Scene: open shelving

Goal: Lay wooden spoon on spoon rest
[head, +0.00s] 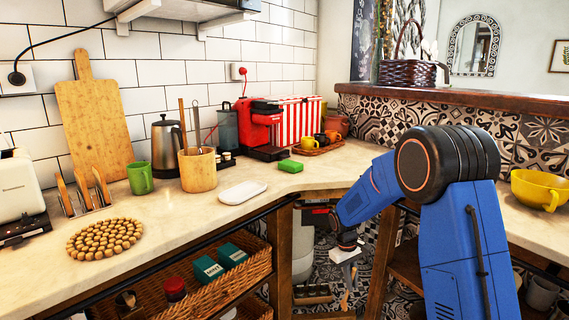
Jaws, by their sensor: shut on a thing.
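The spoon rest (243,192) looks like a small white rounded dish, lying empty on the counter near its front edge. My gripper (350,275) hangs low in front of the counter, below the counter top and to the right of the spoon rest. It is shut on a thin wooden piece, which looks like the wooden spoon (346,300), pointing down below the fingers. Most of the spoon is small in the picture or hidden by the gripper.
A utensil crock (198,171), a green mug (140,177) and a bead trivet (104,239) stand left of the rest. Bare counter surrounds the rest. A wicker basket (195,296) sits on the shelf below.

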